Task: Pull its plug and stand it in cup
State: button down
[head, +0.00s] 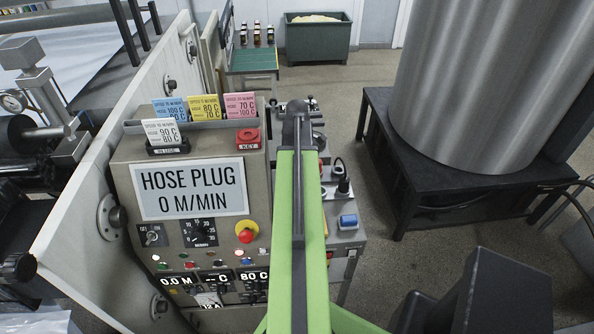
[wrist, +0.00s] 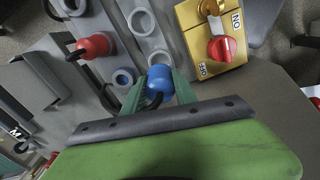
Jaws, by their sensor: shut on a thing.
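A blue plug (wrist: 158,83) with a dark cable sits between the green fingers of my gripper (wrist: 158,88) in the wrist view. The gripper is shut on it. A round grey cup-like opening (wrist: 158,57) lies right beyond the plug. Another grey round opening (wrist: 141,21) is farther up, and a blue-ringed one (wrist: 123,78) is left of the plug. I cannot tell whether the plug is seated or clear of a hole. In the head view my green arm hides the gripper and the held plug.
A red plug (wrist: 95,46) with a cable is at upper left in the wrist view. A yellow box (wrist: 211,42) with a red rotary switch (wrist: 222,48) is right of the plug. In the head view, a control panel (head: 150,240) stands left and a dark stand (head: 440,190) right.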

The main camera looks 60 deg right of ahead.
jog(key=shift+f+b, duration=2.2)
jog(key=shift+f, duration=0.3)
jog(key=shift+f+b, duration=1.45)
jog(key=c, duration=0.9)
grip_release()
jog(key=shift+r, duration=0.1)
notch_tip(320, 180, up, 18)
jog(key=p, duration=1.7)
jog(key=shift+f+p, duration=0.25)
jog(key=shift+p, duration=0.1)
jog(key=shift+f, duration=0.1)
jog(key=shift+f, duration=0.1)
